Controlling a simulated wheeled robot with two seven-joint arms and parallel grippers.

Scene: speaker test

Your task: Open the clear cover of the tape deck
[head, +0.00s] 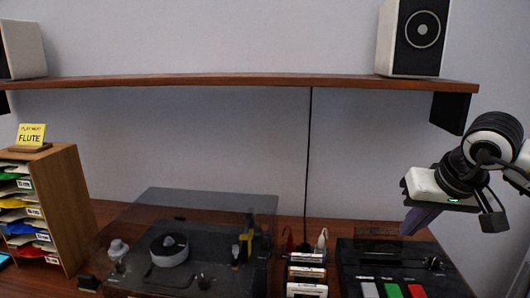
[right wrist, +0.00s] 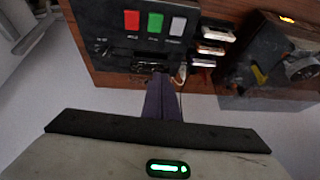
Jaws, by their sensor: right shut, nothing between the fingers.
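The tape deck (head: 400,270) is a black box at the lower right of the head view, with red, green and white keys along its front. It also shows upside down at the top of the right wrist view (right wrist: 120,38). Its clear cover is hard to make out against the dark rear part of the deck. My right gripper (head: 412,228) is shut and empty, its dark purple fingers pointing down above the rear of the deck. In the right wrist view the fingers (right wrist: 159,88) overlap the deck's rear edge; whether they touch is unclear. My left gripper is not in view.
A turntable under a smoky lid (head: 205,205) stands left of the deck. Several cassettes (head: 306,274) sit between them. A wooden paper rack (head: 58,205) is at the left. A shelf (head: 240,81) with speakers (head: 414,38) runs above.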

